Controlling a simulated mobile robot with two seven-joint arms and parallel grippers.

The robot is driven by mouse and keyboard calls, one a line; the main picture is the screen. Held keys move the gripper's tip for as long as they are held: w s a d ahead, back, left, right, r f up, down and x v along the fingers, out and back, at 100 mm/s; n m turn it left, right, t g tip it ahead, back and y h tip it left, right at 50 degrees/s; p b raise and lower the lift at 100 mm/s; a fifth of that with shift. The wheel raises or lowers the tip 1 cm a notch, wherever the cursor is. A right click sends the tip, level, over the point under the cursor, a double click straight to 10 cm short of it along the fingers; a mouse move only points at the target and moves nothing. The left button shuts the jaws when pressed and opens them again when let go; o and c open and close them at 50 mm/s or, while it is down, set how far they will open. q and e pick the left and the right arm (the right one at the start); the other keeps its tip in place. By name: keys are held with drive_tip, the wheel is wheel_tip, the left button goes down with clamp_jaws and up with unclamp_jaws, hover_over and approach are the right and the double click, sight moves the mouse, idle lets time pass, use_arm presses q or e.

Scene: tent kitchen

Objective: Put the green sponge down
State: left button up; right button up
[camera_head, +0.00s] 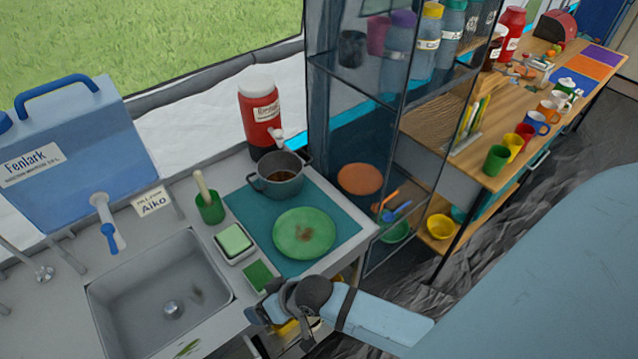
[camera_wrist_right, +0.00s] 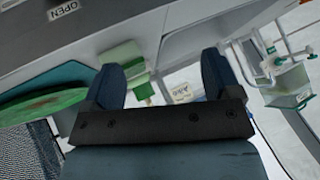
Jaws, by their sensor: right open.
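A pale green sponge (camera_head: 232,239) lies in a small white dish (camera_head: 241,258) on the counter between the sink and the teal mat. A flat dark green pad (camera_head: 259,276) lies just in front of the dish. My right gripper (camera_head: 268,303) is at the counter's front edge, near this pad and apart from the sponge. In the right wrist view my right gripper (camera_wrist_right: 163,76) has its two fingers spread with nothing held between them. Pale green shapes show beyond the left finger there, partly hidden by it. My left gripper is not in view.
A metal sink (camera_head: 160,290) lies left of the dish. A green cup with a handled tool (camera_head: 209,208) stands behind it. A green plate (camera_head: 304,233) and a pot (camera_head: 280,178) are on the teal mat (camera_head: 345,226). A glass-sided shelf (camera_head: 365,130) stands to the right.

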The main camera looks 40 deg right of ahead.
drive_tip(key=s+d+f+n+t+h, duration=0.1)
drive_tip(key=s+d+t+h, duration=0.1)
drive_tip(key=s+d, duration=0.6)
drive_tip(key=shift+s+f+t, duration=0.25)
drive_tip(key=shift+s+t, duration=0.1)
drive_tip(key=shift+t, duration=0.55)
